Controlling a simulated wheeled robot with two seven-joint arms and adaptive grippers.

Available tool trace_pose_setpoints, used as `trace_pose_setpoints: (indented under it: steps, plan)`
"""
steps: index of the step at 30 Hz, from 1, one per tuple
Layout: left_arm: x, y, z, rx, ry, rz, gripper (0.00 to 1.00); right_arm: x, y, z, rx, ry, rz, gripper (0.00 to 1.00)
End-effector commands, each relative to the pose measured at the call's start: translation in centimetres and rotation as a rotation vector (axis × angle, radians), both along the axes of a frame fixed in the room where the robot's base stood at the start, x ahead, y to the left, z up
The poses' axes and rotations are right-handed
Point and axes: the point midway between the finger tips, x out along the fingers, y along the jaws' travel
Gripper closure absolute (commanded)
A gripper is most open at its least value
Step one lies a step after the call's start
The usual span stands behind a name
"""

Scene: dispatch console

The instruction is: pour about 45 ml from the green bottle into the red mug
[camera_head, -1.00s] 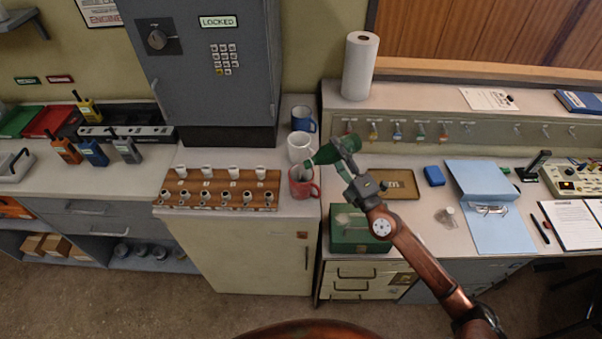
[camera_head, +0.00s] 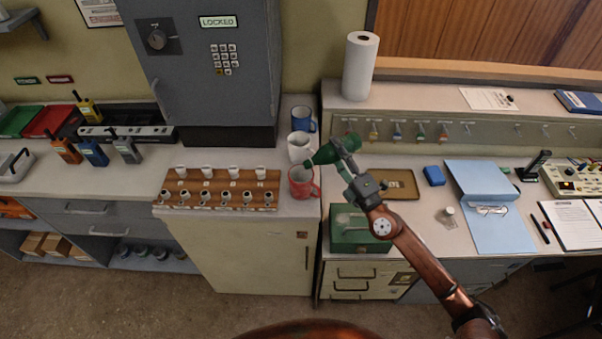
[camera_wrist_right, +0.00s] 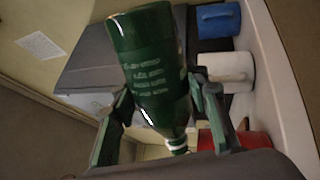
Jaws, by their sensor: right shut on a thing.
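The green bottle (camera_head: 325,155) is held tilted, its neck pointing down and left, with its mouth just above the rim of the red mug (camera_head: 303,184). My right gripper (camera_head: 345,158) is shut on the bottle's body. In the right wrist view the bottle (camera_wrist_right: 152,65) lies between the fingers of my right gripper (camera_wrist_right: 160,110), with its pale-ringed neck towards the red mug (camera_wrist_right: 250,141), which is partly hidden by the gripper. I cannot make out any liquid stream or the level in the mug. My left gripper is not in view.
A white mug (camera_head: 299,147) and a blue mug (camera_head: 304,119) stand behind the red mug. A wooden rack (camera_head: 218,190) with several small cups is to its left. A green box (camera_head: 352,236) is below my right forearm. A paper towel roll (camera_head: 360,66) stands behind.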

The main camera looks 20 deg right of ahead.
Motion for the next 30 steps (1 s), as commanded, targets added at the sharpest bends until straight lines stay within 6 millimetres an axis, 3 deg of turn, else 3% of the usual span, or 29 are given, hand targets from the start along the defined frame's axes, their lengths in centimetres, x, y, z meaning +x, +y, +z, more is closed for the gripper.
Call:
trace_pose_setpoints:
  steps: [4,7,12,30]
  plan:
    - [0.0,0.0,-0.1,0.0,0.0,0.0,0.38,0.0,-0.1,-1.1,0.087,0.023,-0.001,0.87]
    - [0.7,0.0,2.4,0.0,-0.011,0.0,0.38,0.0,-0.2,-0.1,0.238,0.056,0.0,0.87]
    - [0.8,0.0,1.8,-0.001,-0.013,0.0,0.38,0.2,-0.9,-2.7,0.418,0.102,0.002,0.87]
    - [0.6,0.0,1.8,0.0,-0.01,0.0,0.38,0.1,-0.7,-3.0,0.496,0.124,0.001,0.87]
